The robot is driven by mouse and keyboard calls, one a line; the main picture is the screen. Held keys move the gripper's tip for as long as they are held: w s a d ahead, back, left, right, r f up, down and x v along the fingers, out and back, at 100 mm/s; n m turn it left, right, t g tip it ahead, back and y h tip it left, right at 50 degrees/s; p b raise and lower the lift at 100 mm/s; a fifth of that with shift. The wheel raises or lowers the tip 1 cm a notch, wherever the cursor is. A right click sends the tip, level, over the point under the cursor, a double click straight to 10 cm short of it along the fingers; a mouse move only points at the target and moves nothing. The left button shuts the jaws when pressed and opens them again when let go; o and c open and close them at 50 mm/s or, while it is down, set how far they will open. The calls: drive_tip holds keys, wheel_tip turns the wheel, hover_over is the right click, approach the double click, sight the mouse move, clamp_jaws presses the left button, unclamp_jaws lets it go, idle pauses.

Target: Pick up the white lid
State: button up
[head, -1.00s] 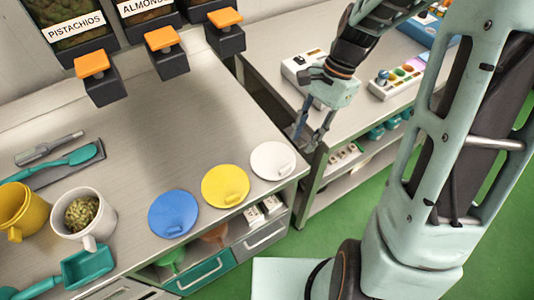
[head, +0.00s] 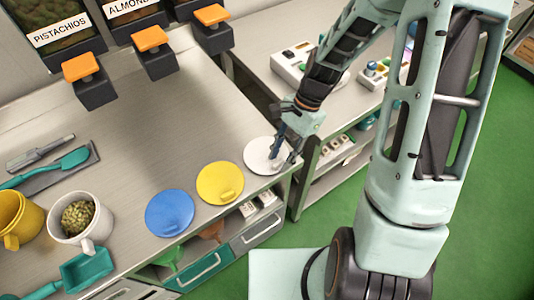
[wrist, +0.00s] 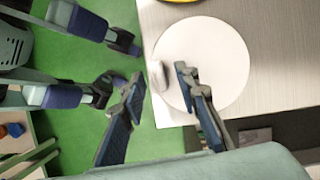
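The white lid (head: 256,153) is a flat round disc with a small raised handle, lying on the grey counter near its right front corner. In the wrist view the lid (wrist: 222,62) shows almost whole. Its handle (wrist: 158,76) sits at the lid's edge, between my fingertips in the picture. My gripper (head: 281,153) is over the right part of the lid and hides some of it in the head view. The wrist view shows my gripper (wrist: 160,80) open, its two fingers apart with nothing held. I cannot tell the exact height of the fingertips above the handle.
A yellow lid (head: 220,182) and a blue lid (head: 169,213) lie left of the white one. A white mug (head: 82,220), a yellow mug (head: 20,215) and a teal scoop (head: 88,268) stand at the left. Another bench (head: 320,108) is at the right.

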drive_tip(key=shift+s+a+f, duration=0.1)
drive_tip(key=shift+a+f, duration=0.05)
drive_tip(key=shift+f, duration=0.3)
clamp_jaws()
drive_tip(key=shift+r, duration=0.15)
